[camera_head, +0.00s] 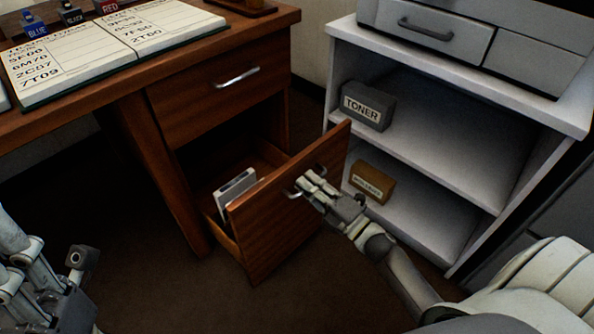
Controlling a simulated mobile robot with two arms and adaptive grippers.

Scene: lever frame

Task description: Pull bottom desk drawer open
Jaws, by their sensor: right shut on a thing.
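The bottom desk drawer (284,214) is pulled out from the wooden desk (213,122), its front well clear of the desk body. A pale box-like thing (235,190) stands inside it. The drawer's metal handle (291,193) is partly hidden by my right gripper (312,187), which is shut on it at the right side of the drawer front. The top drawer (215,96) with its own metal handle is shut. My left gripper (62,275) is at the lower left, away from the desk; its fingers are partly cut off and I cannot tell how far they are open.
A white shelf unit (440,80) stands close on the right, holding a grey TONER box (367,105) and a brown box (372,182). An open book (110,45) lies on the desk. Dark floor (150,290) is free in front of the desk.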

